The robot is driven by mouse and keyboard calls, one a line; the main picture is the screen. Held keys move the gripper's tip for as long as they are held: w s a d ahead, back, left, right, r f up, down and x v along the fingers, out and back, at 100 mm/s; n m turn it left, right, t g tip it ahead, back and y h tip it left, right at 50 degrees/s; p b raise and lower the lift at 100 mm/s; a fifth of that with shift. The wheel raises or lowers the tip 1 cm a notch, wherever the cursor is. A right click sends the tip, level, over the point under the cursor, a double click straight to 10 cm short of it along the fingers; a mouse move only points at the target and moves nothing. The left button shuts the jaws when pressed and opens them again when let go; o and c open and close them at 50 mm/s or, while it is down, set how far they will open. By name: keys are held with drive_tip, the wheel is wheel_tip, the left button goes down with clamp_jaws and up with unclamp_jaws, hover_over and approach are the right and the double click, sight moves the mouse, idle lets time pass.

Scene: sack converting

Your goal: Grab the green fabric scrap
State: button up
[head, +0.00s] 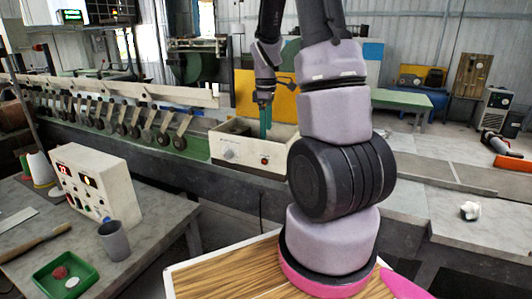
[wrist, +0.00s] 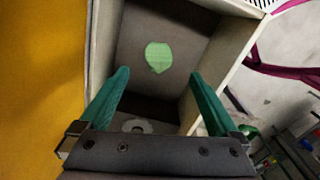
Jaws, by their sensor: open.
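The green fabric scrap (wrist: 158,57) is a small light-green rounded patch lying on the dark floor of an open bin (wrist: 237,72) in the wrist view. My gripper (wrist: 160,74) has two teal fingers, spread apart with nothing between them. The fingers point into the bin, one on each side of the scrap in the picture, and the scrap appears beyond their tips. In the head view, my gripper (head: 265,130) points down at a pale box (head: 247,155) with a knob and a red button; the scrap is hidden there.
A pale ring-like item (wrist: 138,126) lies in the bin near my gripper. A yellow panel (wrist: 38,80) stands close on the left. In the head view, a table at left holds a control unit (head: 97,182), a grey cup (head: 114,240) and a green tray (head: 52,291).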

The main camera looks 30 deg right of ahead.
wheel_tip(320, 180, down, 8)
drive_tip(key=shift+w+r, duration=0.15)
drive_tip(key=shift+r, duration=0.05)
drive_tip(key=c, duration=1.4)
